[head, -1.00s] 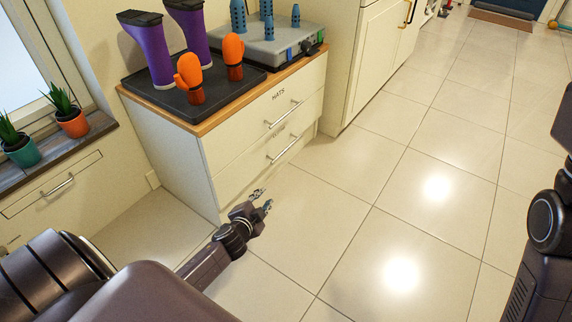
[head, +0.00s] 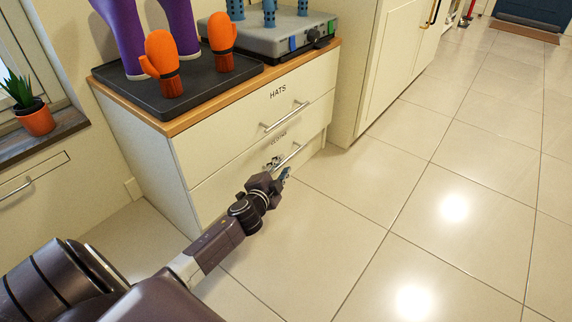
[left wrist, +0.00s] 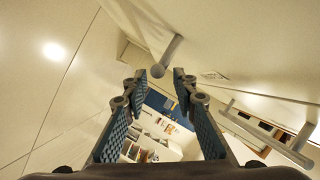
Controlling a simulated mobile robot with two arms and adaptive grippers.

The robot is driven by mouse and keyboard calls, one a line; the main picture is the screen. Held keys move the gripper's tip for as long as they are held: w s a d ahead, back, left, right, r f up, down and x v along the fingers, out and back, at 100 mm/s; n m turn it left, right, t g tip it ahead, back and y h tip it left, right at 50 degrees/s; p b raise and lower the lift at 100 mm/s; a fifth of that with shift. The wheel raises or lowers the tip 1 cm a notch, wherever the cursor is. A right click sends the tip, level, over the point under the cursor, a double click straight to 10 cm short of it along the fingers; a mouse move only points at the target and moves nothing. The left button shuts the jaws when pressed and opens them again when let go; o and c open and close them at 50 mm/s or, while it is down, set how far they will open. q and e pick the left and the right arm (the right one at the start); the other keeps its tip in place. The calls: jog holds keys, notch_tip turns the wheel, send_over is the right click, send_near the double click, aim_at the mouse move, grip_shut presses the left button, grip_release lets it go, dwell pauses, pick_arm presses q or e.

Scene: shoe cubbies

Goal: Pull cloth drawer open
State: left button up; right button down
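The lower drawer (head: 222,190) is closed in the white cabinet. Its small label above the handle is too blurred to read surely. Its silver bar handle (head: 291,155) is partly hidden by my left gripper. My left gripper (head: 280,168) is open at the front of this drawer, with its fingers close to the handle. In the left wrist view, the fingers (left wrist: 159,80) are apart and empty between the pads. A bar handle (left wrist: 170,53) shows just past the fingertips, its end lined up with the gap. I cannot tell if they touch. My right gripper is not in view.
The upper drawer, labelled HATS (head: 278,91), is closed, with its handle (head: 285,117) above my gripper. A black tray (head: 180,95) with purple boots and orange mittens (head: 160,62) and a grey rack (head: 270,48) stand on top. The tiled floor (head: 400,200) to the right is clear.

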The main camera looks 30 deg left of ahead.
pick_arm(q)
jog(key=shift+b+x, duration=0.8)
jog(key=shift+x, duration=1.15)
jog(key=shift+c, duration=0.4)
grip_shut()
